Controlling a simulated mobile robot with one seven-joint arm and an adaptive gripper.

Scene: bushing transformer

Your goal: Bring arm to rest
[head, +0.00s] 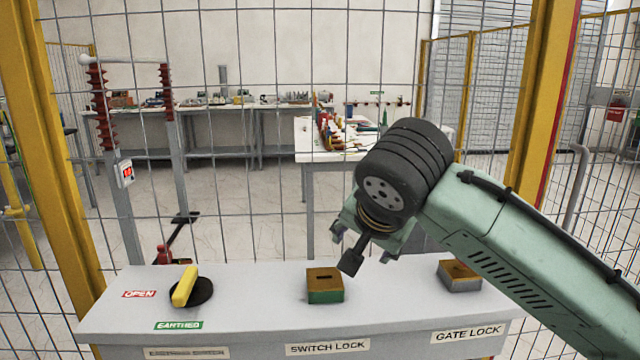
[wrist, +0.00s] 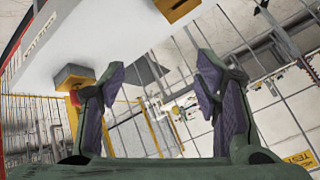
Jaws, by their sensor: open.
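My arm (head: 515,255) reaches in from the right in the head view, over the grey control panel. My gripper (head: 368,260) hangs above and slightly right of the green switch lock block (head: 325,287), clear of the panel top. In the wrist view, the two purple-padded fingers of my gripper (wrist: 160,72) stand wide apart with nothing between them. The far side of the gripper is partly hidden by the wrist in the head view.
The panel (head: 240,275) also carries a yellow switch handle (head: 184,287) at left and the gate lock block (head: 459,273) at right, close under my arm. A wire mesh fence (head: 250,205) stands directly behind it. A yellow post (head: 540,100) rises behind my arm.

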